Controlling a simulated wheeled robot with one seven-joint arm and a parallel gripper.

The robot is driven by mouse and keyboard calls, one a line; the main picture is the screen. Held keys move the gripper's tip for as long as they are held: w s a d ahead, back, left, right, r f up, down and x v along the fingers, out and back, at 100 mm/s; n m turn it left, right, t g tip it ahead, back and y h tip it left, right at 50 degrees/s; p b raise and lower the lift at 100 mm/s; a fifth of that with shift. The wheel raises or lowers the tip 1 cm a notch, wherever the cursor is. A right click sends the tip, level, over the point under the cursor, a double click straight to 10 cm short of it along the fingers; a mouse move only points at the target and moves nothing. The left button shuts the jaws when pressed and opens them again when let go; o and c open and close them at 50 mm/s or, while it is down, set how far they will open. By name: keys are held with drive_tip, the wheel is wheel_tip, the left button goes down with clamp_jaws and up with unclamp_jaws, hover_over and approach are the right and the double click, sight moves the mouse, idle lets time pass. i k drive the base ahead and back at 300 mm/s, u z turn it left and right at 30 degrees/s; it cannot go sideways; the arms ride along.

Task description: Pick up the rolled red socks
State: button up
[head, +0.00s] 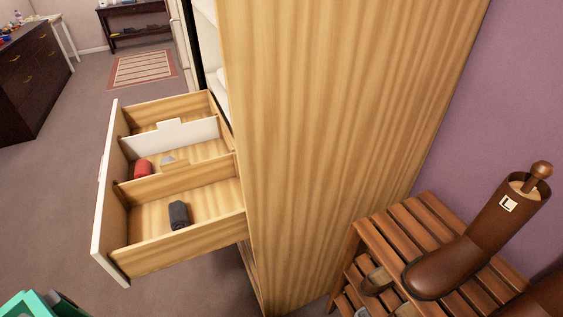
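The rolled red socks (142,168) lie in the middle compartment of the pulled-out drawer (190,249), close to its white front panel. A wooden divider hides their lower part. A small grey item (167,160) lies to their right in the same compartment, mostly hidden by the divider. A dark grey roll (179,215) lies alone in the nearest compartment. A white divider (172,137) with a raised tab closes off the far compartment, whose floor is only partly seen. My gripper is not clearly in view.
The tall wooden cabinet side (320,130) stands right of the drawer. A slatted bench (405,225) with a brown boot (480,240) is at the right. A teal object (28,305) is cut off at bottom left. Carpet (60,200) left of the drawer is clear.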

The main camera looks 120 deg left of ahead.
sight(143, 168)
drive_tip(key=z, duration=0.05)
drive_tip(key=i, duration=0.55)
drive_tip(key=u, duration=3.85)
drive_tip(key=i, duration=0.15)
drive_tip(key=u, duration=2.35)
drive_tip(key=i, duration=0.4)
drive_tip(key=z, duration=0.4)
